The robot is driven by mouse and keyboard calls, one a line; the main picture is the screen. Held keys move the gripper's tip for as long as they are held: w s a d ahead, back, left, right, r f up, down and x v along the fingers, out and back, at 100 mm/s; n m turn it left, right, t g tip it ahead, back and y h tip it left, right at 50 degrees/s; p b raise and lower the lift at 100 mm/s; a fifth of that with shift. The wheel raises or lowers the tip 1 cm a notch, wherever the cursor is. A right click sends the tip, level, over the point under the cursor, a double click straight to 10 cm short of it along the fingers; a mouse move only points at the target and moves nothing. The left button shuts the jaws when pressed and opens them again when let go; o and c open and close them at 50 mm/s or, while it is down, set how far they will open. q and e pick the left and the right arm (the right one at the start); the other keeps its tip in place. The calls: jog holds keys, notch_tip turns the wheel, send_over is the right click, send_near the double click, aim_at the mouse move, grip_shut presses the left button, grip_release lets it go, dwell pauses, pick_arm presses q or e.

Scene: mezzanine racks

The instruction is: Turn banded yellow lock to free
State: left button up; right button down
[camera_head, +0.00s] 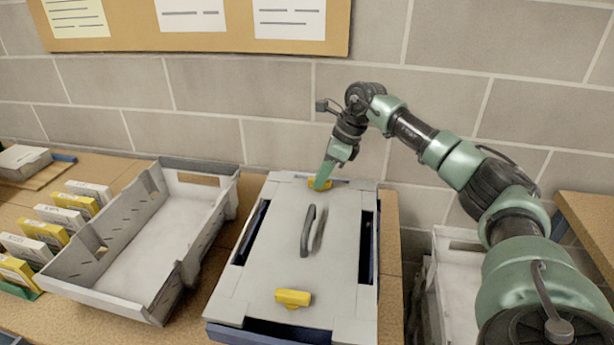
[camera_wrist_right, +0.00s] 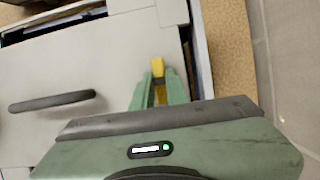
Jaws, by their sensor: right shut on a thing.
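A grey lid (camera_head: 270,240) with a dark arched handle (camera_head: 308,232) covers a dark blue box. A yellow lock (camera_head: 319,184) sits at the lid's far edge, and a second yellow lock (camera_head: 293,298) lies crosswise at its near edge. My right gripper (camera_head: 323,179) reaches down onto the far lock and is shut on it, hiding part of it. In the right wrist view the far lock (camera_wrist_right: 158,67) shows between the green fingers (camera_wrist_right: 159,92), its long side pointing away from the gripper. I cannot make out a band on either lock. My left gripper is not in view.
An empty grey tray (camera_head: 75,279) stands left of the box. Several white and yellow cards (camera_head: 78,203) stand at the far left. A grey bin (camera_head: 455,240) is at the right, below my right arm. A block wall rises close behind.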

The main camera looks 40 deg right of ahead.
dwell(0.5)
jog(key=c, duration=1.4)
grip_release()
jog(key=v, duration=0.7)
jog(key=shift+d+r+b, duration=0.2)
jog(key=shift+r+b, duration=0.15)
jog(key=shift+b, duration=0.05)
jog(key=shift+s, duration=0.15)
